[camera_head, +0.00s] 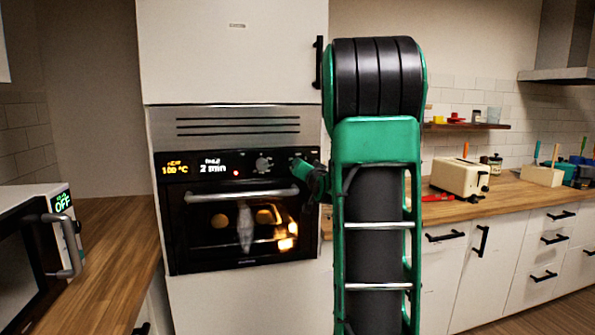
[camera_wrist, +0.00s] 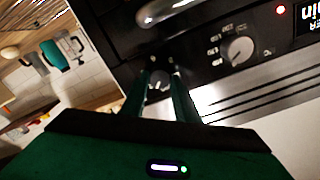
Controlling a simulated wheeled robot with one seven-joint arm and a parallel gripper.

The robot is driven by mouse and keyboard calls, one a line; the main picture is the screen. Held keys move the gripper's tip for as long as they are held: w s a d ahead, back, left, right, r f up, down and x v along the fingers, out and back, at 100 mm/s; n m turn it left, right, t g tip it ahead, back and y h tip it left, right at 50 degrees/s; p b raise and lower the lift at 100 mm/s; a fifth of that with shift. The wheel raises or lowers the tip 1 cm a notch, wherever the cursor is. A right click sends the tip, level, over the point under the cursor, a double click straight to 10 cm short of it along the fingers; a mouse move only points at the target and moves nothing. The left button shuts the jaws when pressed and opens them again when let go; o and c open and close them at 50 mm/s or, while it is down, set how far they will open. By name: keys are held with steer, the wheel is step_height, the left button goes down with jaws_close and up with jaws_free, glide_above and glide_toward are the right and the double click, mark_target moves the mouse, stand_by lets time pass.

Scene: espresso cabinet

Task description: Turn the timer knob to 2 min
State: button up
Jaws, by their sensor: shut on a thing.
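The oven (camera_head: 240,225) is set in a tall white cabinet. Its display reads 100 °C on the left and 2 min on the timer display (camera_head: 213,168). My gripper (camera_head: 300,165) reaches in from the right and is shut on the right-hand knob, which appears to be the timer knob; the arm hides most of it in the head view. In the wrist view the timer knob (camera_wrist: 158,84) sits between my two fingers. The other knob (camera_head: 264,164), left of it, is free and also shows in the wrist view (camera_wrist: 238,50) with marks around it.
The oven door handle (camera_head: 240,196) runs just below the panel. A red light (camera_head: 236,173) glows beside the timer display. A vent grille is above. A microwave (camera_head: 30,250) stands on the left counter. A toaster (camera_head: 460,178) stands on the right counter.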

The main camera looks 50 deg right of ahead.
steer(key=shift+w+a+m, duration=0.15)
steer(key=shift+m, duration=0.55)
steer(key=shift+w+a+m, duration=0.15)
steer(key=shift+m, duration=0.55)
steer(key=o, duration=1.1)
steer(key=shift+w, duration=0.1)
steer(key=shift+c, duration=0.2)
steer(key=shift+s+d, duration=0.15)
steer(key=shift+s, duration=0.05)
steer(key=v, duration=1)
steer(key=shift+s, duration=0.25)
